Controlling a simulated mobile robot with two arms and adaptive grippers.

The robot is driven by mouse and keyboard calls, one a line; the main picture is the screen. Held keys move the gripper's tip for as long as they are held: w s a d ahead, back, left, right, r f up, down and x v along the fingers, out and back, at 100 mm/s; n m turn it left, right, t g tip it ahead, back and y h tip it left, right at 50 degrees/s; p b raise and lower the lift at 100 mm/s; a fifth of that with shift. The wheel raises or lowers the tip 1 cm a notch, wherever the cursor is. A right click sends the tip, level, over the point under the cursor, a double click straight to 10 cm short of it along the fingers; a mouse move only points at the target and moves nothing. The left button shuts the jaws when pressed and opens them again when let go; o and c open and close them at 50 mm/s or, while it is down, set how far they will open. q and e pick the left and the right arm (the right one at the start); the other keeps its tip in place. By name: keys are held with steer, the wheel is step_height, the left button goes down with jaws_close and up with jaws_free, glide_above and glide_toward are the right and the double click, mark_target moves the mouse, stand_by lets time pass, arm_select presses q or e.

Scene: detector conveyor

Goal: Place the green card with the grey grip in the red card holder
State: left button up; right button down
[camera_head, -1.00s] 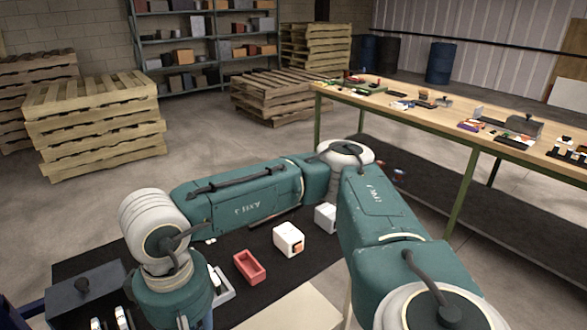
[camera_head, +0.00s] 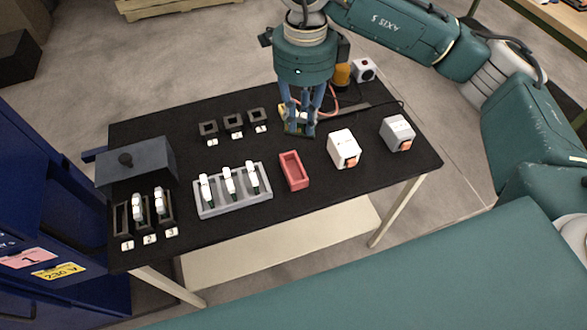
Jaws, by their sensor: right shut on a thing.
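My right gripper (camera_head: 299,130) comes down from the top of the view over the black table, fingers pointing down. It is shut on a small piece with green and pale parts, which I take to be the green card (camera_head: 303,115). The fingers hide most of it, and I cannot make out its grip. The red card holder (camera_head: 294,171) is an open rectangular box on the table, just below the gripper in the picture and apart from it. My left gripper is not in view.
A grey rack (camera_head: 236,206) with several white-topped pieces stands left of the red holder. White (camera_head: 343,147) and grey (camera_head: 397,133) boxes with orange parts stand right. Small black frames (camera_head: 233,122) lie behind the rack. A dark grey box (camera_head: 136,162) is at far left.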

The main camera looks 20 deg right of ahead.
steer(key=w+a+r+m+p, duration=0.1)
steer(key=w+r+m, duration=0.1)
steer(key=m, duration=0.7)
steer(key=m+p, duration=0.2)
steer(key=p, duration=0.1)
glide_above(292, 175)
step_height(292, 175, down, 20)
steer(key=shift+f, duration=0.2)
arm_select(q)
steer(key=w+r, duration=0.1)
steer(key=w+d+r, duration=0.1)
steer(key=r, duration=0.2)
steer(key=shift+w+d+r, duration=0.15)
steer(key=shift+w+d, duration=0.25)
arm_select(e)
steer(key=shift+f, duration=0.1)
steer(key=c, duration=1.6)
jaws_free()
steer(key=shift+b, duration=0.3)
